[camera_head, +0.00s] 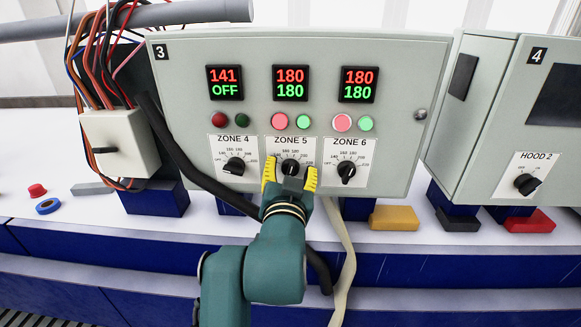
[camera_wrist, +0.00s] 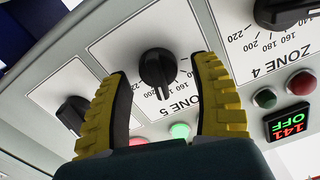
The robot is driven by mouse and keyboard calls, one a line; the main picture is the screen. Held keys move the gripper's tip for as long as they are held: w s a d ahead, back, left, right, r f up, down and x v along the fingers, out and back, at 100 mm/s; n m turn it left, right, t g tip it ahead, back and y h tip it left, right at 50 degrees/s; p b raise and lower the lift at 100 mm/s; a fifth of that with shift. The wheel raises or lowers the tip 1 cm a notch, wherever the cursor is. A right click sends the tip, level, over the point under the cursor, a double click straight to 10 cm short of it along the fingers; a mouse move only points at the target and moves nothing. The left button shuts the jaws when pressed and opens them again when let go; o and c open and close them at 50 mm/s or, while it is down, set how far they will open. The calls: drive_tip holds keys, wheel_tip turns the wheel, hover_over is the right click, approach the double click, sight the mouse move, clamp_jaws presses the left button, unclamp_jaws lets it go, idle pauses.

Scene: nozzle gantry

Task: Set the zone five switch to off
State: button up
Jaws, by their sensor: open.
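The zone five switch is a black rotary knob (camera_head: 290,168) on a white scale plate marked ZONE 5, at the middle of panel 3. In the wrist view, which is upside down, the knob (camera_wrist: 157,70) has its ridge nearly in line with the fingers, its marked end towards the 180 side of the scale. My gripper (camera_head: 290,176) is open, its yellow-ridged fingers on either side of the knob. In the wrist view my gripper (camera_wrist: 163,68) shows gaps between both fingers and the knob. The zone 5 display (camera_head: 290,83) reads 180 over 180.
The zone 4 knob (camera_head: 234,166) and zone 6 knob (camera_head: 346,171) stand close on either side. The zone 4 display (camera_head: 225,83) reads 141 over OFF. A black cable (camera_head: 187,165) runs down left of my gripper. Panel 4 (camera_head: 500,110) stands to the right.

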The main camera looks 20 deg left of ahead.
clamp_jaws()
drive_tip(key=shift+f+n, duration=0.1)
drive_tip(key=shift+n, duration=0.3)
drive_tip(key=n, duration=0.3)
drive_tip(key=shift+a+n+p, duration=0.1)
drive_tip(key=shift+n+p, duration=0.25)
drive_tip(key=shift+n, duration=0.05)
drive_tip(key=n, duration=0.4)
drive_tip(key=shift+s+a+p, duration=0.1)
drive_tip(key=shift+p, duration=0.25)
drive_tip(key=n, duration=0.5)
drive_tip(key=shift+f+p, duration=0.15)
drive_tip(key=shift+p, duration=0.25)
drive_tip(key=n, duration=0.4)
drive_tip(key=shift+a+f+p, duration=0.1)
drive_tip(key=shift+f+p, duration=0.05)
drive_tip(key=shift+p, duration=0.25)
drive_tip(key=shift+n, duration=0.3)
